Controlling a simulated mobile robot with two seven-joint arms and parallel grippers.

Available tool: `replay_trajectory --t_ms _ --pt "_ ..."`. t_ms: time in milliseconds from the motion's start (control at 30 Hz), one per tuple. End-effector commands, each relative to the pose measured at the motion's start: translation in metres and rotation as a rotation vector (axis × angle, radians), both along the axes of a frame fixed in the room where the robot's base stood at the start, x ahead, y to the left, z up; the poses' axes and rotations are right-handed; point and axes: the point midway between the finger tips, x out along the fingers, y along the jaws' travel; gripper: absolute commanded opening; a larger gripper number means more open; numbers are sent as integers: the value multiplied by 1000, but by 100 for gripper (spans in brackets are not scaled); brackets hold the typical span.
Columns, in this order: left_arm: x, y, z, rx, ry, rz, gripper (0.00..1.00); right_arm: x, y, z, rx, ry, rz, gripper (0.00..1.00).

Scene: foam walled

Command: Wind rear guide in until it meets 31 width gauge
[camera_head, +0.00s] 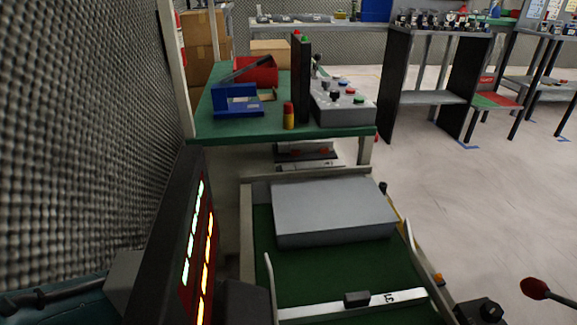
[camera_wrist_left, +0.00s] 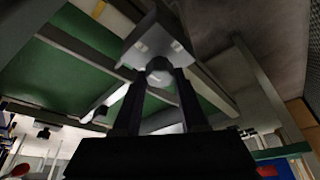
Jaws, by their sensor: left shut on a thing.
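A pale strip marked 31, the width gauge (camera_head: 405,296), lies across the green bed (camera_head: 315,265) at the bottom of the head view, with a small black block (camera_head: 357,298) on it. A large grey block (camera_head: 330,208) lies at the far end of the bed; I cannot tell which part is the rear guide. In the left wrist view, my left gripper (camera_wrist_left: 159,80) has its dark fingers shut on a round pale knob (camera_wrist_left: 158,70) below a grey housing (camera_wrist_left: 157,38). My left gripper does not show in the head view. My right gripper is in neither view.
A dark panel with lit digits (camera_head: 200,240) stands left of the bed. A red-tipped lever (camera_head: 535,288) and a black knob (camera_head: 482,312) are at the lower right. A green-topped table (camera_head: 230,128) with a grey control box (camera_head: 342,102) stands behind. Open floor lies to the right.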

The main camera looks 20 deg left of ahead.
Motion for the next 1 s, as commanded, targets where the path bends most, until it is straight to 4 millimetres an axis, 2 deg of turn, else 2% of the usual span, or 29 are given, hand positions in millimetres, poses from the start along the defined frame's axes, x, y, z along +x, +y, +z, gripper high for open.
replay_trajectory --t_ms 67,100,333,733,867,1000 --pt "0 0 0 -1 -1 1 0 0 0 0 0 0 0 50" --pt "0 0 0 -1 -1 0 46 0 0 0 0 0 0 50" --pt "0 0 0 0 0 -1 72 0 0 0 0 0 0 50" --pt "0 2 -2 3 0 -54 72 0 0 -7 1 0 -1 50" --pt "0 4 -5 4 -2 -180 72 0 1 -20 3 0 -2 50" --pt "1 5 -8 5 -2 -378 72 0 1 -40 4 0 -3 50"
